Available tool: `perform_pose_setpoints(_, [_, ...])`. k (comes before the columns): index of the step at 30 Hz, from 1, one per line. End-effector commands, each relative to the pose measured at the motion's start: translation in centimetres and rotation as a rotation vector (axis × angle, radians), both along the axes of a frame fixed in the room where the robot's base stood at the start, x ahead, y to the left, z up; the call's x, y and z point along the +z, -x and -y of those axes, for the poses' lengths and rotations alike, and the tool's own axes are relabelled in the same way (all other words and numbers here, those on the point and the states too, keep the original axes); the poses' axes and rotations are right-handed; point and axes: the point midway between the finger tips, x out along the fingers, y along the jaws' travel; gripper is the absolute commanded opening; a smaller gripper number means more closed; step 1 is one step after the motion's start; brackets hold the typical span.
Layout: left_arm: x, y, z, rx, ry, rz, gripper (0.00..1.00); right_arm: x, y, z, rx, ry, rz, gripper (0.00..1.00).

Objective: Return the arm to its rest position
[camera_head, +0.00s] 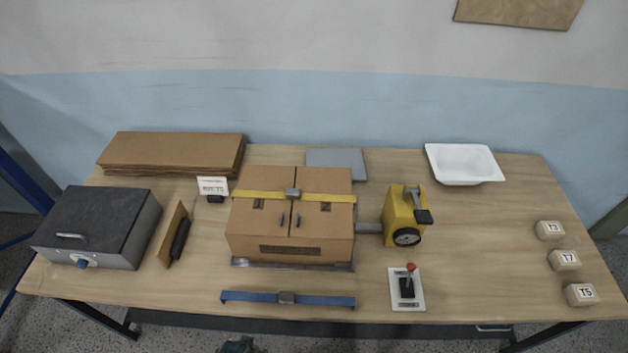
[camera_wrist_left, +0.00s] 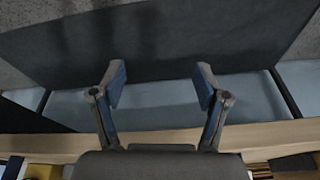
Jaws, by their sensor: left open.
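My left gripper (camera_wrist_left: 161,82) shows in the left wrist view with its two blue-padded fingers spread wide and nothing between them. Beyond the fingers lie a dark grey surface and a pale blue band, and the table edge (camera_wrist_left: 270,140) runs behind the gripper's base. No arm is clearly seen over the table (camera_head: 470,250) in the head view. A small dark part at the bottom edge of that view is too cut off to identify. My right gripper is in neither view.
On the table stand a cardboard box (camera_head: 290,230) with a yellow strap, a yellow device (camera_head: 398,215), a grey metal box (camera_head: 95,225), a joystick panel (camera_head: 407,290), a blue strap (camera_head: 320,301) and a white basin (camera_head: 464,163). The table's right middle is clear.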

Motion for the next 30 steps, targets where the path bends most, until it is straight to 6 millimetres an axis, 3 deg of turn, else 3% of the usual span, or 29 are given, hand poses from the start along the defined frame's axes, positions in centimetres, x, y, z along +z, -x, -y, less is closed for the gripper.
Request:
perform_pose_setpoints(1, [-2.7,0.3,0.0,-0.001,-0.001,-0.016,0.74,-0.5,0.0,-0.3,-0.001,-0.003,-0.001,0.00])
perform_pose_setpoints(5, [-10.1,1.6,-0.1,-0.006,-0.003,-0.044,0.74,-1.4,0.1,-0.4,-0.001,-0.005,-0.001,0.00])
perform_pose_setpoints(8, [-17.1,4.0,-0.4,-0.011,-0.006,-0.074,0.74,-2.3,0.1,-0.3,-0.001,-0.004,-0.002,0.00])
perform_pose_setpoints(12, [-25.8,9.2,-1.1,-0.020,-0.011,-0.113,0.74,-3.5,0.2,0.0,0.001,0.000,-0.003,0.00])
perform_pose_setpoints(15, [-30.1,13.4,-1.8,-0.026,-0.015,-0.138,0.74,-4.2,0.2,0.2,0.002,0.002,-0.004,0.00])
perform_pose_setpoints(18, [-32.8,17.0,-2.5,-0.031,-0.017,-0.155,0.74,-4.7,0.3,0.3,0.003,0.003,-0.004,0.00])
perform_pose_setpoints(21, [-34.2,19.5,-3.0,-0.034,-0.019,-0.166,0.74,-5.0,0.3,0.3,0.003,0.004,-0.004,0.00])
perform_pose_setpoints(25, [-34.8,20.9,-3.3,-0.036,-0.020,-0.171,0.74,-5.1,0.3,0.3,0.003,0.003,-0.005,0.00])
perform_pose_setpoints(30, [-34.8,21.1,-3.4,-0.036,-0.020,-0.171,0.74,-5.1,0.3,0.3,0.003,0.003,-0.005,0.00])
